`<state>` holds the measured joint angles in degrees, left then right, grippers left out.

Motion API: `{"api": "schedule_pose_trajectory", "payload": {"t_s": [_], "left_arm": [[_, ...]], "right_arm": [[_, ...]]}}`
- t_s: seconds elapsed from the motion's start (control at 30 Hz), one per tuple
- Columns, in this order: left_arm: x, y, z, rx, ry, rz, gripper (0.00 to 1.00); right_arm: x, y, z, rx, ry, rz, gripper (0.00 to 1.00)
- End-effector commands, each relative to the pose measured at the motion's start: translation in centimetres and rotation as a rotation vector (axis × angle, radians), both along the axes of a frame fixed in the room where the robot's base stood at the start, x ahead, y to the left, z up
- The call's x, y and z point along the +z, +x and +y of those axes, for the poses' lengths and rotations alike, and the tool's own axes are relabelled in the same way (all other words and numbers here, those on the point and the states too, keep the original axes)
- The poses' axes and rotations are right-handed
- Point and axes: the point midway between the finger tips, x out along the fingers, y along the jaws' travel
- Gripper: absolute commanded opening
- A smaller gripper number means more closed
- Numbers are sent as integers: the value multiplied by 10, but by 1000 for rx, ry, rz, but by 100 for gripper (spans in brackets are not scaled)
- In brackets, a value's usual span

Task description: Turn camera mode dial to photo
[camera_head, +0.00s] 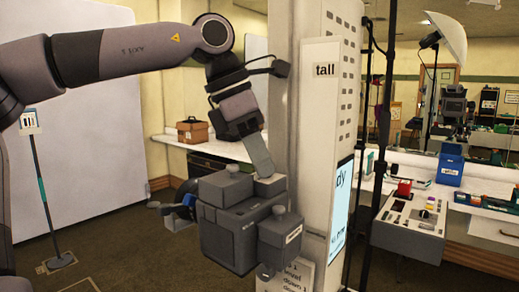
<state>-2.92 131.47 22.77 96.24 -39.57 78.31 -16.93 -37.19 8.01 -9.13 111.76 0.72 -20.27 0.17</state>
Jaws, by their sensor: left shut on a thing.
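A large dark grey prop camera (231,240) stands in the middle of the view, in front of a tall white column. It has a raised hump (226,187) on top and a side block (281,240) at its right with a small knob and a white label. My left gripper (264,170) comes down from above and is shut on a grey dial (270,186) on the camera's top, right of the hump. The fingers hide part of the dial, and I cannot read its markings or setting. My right gripper is out of view.
The tall column (319,130) marked "tall" stands close behind the camera. A control console (412,220) with coloured buttons and a blue bin (449,171) are at the right. A brown box (193,132) sits on the back counter.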

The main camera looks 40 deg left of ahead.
Motion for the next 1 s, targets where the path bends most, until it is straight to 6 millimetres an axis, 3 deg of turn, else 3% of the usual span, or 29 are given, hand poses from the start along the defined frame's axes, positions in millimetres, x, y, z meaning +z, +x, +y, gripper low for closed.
{"api": "schedule_pose_trajectory", "payload": {"t_s": [0.33,0.83,0.87,0.9,0.93,1.0], "left_arm": [[1,1,1,-146,-2,-4,0],[1,1,1,-168,-2,-5,0],[1,1,1,-168,-2,-5,32],[1,1,1,-168,-2,-5,46],[1,1,1,-168,-2,-5,52],[1,1,1,-168,-2,-4,52]], "right_arm": [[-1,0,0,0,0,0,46],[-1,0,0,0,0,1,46],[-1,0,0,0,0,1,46],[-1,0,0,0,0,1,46],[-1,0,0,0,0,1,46],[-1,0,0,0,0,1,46]]}}
